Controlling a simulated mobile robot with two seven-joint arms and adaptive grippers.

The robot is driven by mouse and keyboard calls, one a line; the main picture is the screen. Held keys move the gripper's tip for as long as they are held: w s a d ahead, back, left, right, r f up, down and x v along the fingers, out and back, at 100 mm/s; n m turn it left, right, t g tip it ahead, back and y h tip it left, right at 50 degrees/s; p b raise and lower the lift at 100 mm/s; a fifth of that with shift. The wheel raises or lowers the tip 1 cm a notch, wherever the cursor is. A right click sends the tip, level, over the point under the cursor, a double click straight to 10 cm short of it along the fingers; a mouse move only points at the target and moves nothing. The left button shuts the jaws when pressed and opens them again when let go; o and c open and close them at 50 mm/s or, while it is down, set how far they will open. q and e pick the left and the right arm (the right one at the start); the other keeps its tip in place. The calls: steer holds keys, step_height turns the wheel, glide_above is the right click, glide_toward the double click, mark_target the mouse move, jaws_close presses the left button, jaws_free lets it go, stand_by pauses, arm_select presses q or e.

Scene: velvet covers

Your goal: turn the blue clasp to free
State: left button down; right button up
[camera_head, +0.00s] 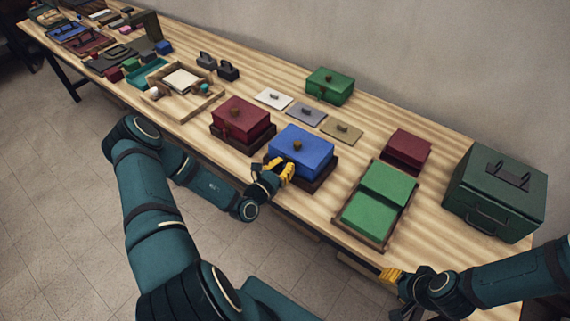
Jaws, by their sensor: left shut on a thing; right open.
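A blue box (304,144) with a dark knob on its lid sits on a dark brown base near the front of the table. My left gripper (287,171) is at the box's front left face, with its yellow fingers shut on a small part there. The blue clasp is hidden by the fingers, so its turn position cannot be made out. My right gripper (391,275) is open and empty at the table's front edge, well to the right of the box.
A red box (242,115) stands close left of the blue box. A tray with green blocks (365,238), a dark red box (407,148) and a large green case (490,185) are to the right. A green box (330,82) and flat plates (306,114) lie behind.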

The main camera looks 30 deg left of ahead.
arm_select(q)
steer(key=n+p, duration=0.1)
steer(key=n, duration=0.1)
steer(key=shift+a+r+n+p, duration=0.1)
steer(key=shift+a+n+p, duration=0.1)
steer(key=shift+n+p, duration=0.15)
steer(key=n, duration=0.1)
steer(key=n+p, duration=0.1)
steer(key=n, duration=0.2)
steer(key=shift+w+a+f+p, duration=0.1)
steer(key=shift+a+f+p, duration=0.15)
steer(key=shift+a+p, duration=0.1)
steer(key=n, duration=0.5)
steer(key=shift+a+f+p, duration=0.2)
steer(key=shift+f+p, duration=0.1)
steer(key=shift+f, duration=0.05)
steer(key=n, duration=0.4)
steer(key=shift+f+n, duration=0.35)
steer(key=shift+f, duration=0.05)
steer(key=c, duration=1)
jaws_free()
steer(key=shift+f, duration=0.1)
